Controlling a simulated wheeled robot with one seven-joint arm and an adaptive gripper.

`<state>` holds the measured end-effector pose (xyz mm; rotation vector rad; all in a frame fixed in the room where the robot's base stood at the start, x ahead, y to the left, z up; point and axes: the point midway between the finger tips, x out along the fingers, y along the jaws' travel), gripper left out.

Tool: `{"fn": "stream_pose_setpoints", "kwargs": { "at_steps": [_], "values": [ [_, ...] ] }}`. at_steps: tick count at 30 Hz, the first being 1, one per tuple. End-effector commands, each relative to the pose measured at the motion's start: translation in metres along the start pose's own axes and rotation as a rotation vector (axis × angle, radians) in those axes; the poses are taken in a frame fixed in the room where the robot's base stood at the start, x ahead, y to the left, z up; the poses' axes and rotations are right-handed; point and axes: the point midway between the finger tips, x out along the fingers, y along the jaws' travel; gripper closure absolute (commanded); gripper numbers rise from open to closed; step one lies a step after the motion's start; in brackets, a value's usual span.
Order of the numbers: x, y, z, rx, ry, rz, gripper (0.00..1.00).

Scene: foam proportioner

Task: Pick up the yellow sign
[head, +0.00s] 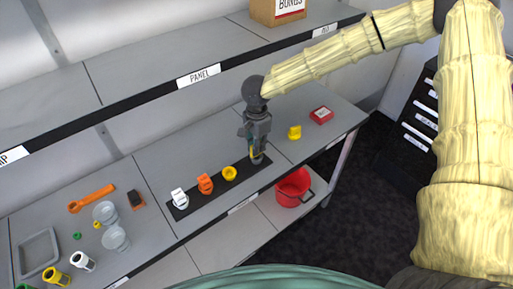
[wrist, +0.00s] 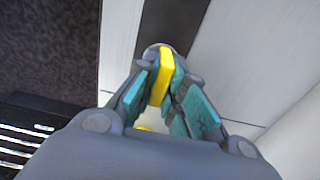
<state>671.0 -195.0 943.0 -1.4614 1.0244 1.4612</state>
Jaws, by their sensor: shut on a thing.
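My gripper (head: 257,157) is over the right end of the black strip on the middle shelf, pointing down. In the wrist view, its teal fingers (wrist: 167,88) are closed on a flat, bright yellow piece that looks like the yellow sign (wrist: 161,77). In the head view only a thin yellow sliver of it (head: 252,152) shows beside the fingers. The gripper hides most of it there, and I cannot tell whether it touches the strip. Another small yellow object (head: 294,132) stands on the shelf to the right, apart from the gripper.
The black strip (head: 181,211) carries white (head: 180,198), orange (head: 205,184) and yellow (head: 229,173) fittings left of my gripper. A red box (head: 321,115) lies to the right. A red bucket (head: 293,187) sits below. The upper shelf edge (head: 150,89) runs behind my arm.

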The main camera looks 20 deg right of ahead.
Motion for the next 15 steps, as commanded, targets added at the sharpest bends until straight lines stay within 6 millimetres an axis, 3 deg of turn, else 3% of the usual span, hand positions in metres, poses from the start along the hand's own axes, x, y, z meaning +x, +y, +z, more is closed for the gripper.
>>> {"fn": "stream_pose_setpoints", "kwargs": {
  "at_steps": [8, 15],
  "values": [
    [-0.028, -0.001, 0.000, 0.001, -0.002, -0.004, 1.00],
    [-0.031, 0.036, 0.033, -0.004, -0.001, -0.001, 1.00]
  ]
}}
